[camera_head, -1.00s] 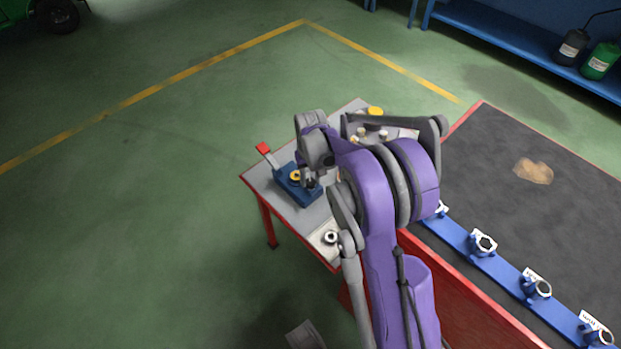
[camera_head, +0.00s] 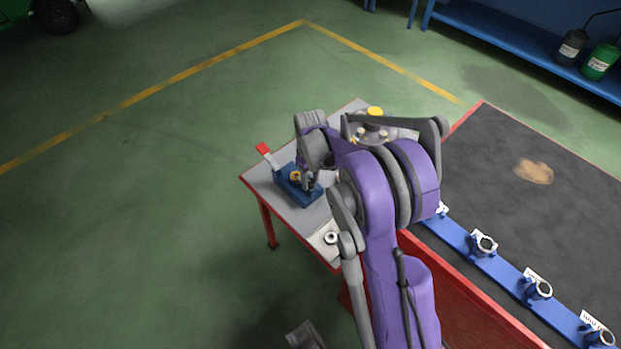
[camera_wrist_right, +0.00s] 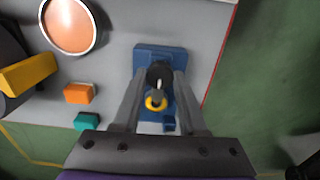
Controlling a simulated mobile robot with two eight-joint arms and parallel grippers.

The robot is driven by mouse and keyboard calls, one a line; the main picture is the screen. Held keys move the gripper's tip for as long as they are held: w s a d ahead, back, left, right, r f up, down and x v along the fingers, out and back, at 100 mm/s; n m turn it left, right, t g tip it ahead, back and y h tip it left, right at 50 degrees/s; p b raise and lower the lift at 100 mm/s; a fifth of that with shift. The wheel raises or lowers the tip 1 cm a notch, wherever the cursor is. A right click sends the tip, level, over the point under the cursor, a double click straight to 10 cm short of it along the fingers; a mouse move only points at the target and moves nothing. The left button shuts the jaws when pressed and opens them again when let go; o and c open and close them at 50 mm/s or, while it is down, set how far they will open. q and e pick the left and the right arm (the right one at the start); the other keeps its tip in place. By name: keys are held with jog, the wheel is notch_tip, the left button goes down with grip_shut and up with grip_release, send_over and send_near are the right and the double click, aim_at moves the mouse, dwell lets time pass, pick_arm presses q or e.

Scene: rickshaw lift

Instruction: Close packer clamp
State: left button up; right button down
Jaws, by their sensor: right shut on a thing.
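The blue packer clamp (camera_head: 309,197) stands on the small grey-topped table. Its lever with a red grip (camera_head: 263,149) sticks up and out to the left, tilted. A yellow ring (camera_wrist_right: 156,103) sits on the clamp's body. My right gripper (camera_wrist_right: 159,77) is over the clamp, its two fingers on either side of a dark round part (camera_wrist_right: 159,73) at the clamp. In the head view the gripper (camera_head: 306,183) is partly hidden by its own wrist. The exact contact is hard to see.
The table (camera_head: 263,183) has red edges. A round copper-toned dish (camera_wrist_right: 70,25), an orange block (camera_wrist_right: 79,93) and a teal block (camera_wrist_right: 87,121) lie near the clamp. A dark bench (camera_head: 500,165) with blue rail holders stands to the right. Green floor at left is free.

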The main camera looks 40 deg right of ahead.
aim_at(311, 182)
dwell(0.3)
jog(key=shift+c, duration=2.2)
grip_release()
notch_tip(311, 182, up, 11)
jog(key=p, duration=0.1)
jog(key=shift+p, duration=0.35)
jog(key=s+a+r+t+p, duration=0.2)
jog(key=s+a+r+p, duration=0.3)
jog(key=s+a, duration=0.4)
jog(key=s+a+r+m+t+p, duration=0.1)
jog(key=s+a+r+t+p, duration=0.2)
jog(key=s+a, duration=0.7)
notch_tip(311, 182, up, 4)
jog(key=p, duration=0.2)
jog(key=shift+a+r+p, duration=0.15)
jog(key=shift+r+p, duration=0.05)
jog(key=shift+p, duration=0.15)
